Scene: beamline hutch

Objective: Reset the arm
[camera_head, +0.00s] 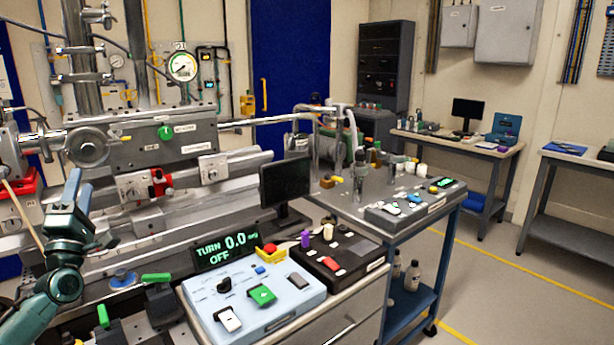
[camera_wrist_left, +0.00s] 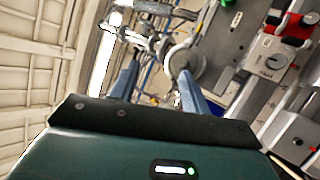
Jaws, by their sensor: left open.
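My left gripper (camera_head: 77,180) is raised at the left of the head view, with its blue-grey fingers pointing up in front of the metal beamline apparatus (camera_head: 165,145). In the left wrist view my left gripper (camera_wrist_left: 158,80) shows its two fingers apart with nothing held between them. Behind the fingers in that view are a round metal flange (camera_wrist_left: 186,58) and part of the apparatus. My right gripper is not in either view.
A light-blue control box (camera_head: 245,318) with a "TURN OFF" display (camera_head: 226,252) stands front centre. A black switch box (camera_head: 345,255) and a monitor (camera_head: 286,183) are beside it. A blue-framed cart (camera_head: 415,292) stands to the right. Floor at far right is clear.

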